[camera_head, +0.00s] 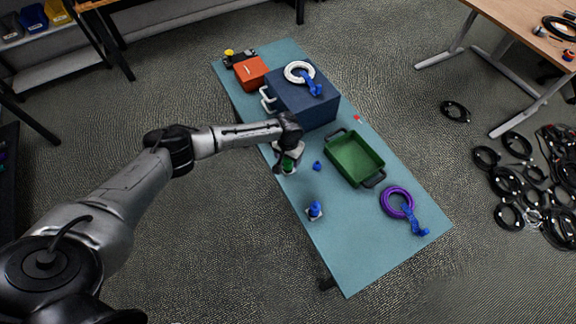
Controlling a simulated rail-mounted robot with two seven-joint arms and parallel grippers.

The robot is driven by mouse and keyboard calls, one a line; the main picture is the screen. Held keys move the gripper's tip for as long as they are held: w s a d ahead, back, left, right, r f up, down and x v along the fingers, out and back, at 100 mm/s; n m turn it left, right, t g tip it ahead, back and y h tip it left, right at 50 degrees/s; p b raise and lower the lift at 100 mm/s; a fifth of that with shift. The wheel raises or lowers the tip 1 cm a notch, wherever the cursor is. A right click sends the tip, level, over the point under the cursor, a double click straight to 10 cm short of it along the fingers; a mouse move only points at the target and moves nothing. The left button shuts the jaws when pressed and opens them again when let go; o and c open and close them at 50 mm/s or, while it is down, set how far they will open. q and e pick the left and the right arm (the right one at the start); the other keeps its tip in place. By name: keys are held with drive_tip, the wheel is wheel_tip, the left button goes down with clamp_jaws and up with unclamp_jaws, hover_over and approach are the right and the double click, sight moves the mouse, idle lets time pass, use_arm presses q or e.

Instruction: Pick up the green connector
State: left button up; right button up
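The green connector (288,166) is small in the camera_head view, near the left edge of the blue-green table (366,257). It seems to sit on a small pale base, like the blue connector (315,208) nearer the front. My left gripper (288,162) points down right over the green connector, with its fingers at the connector's sides. The gripper hides the connector's upper part. I cannot tell whether the fingers touch it or have closed on it. My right gripper is out of view.
A small blue piece (317,166) lies just right of my gripper. A green tray (374,160) stands beyond it. A purple cable coil (397,202) lies at the right edge. A dark blue box (318,113) carries a white coil (299,71). An orange box (250,72) is at the far end.

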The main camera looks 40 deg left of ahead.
use_arm(q)
clamp_jaws()
idle(0.4)
drive_tip(key=shift+r, duration=0.15)
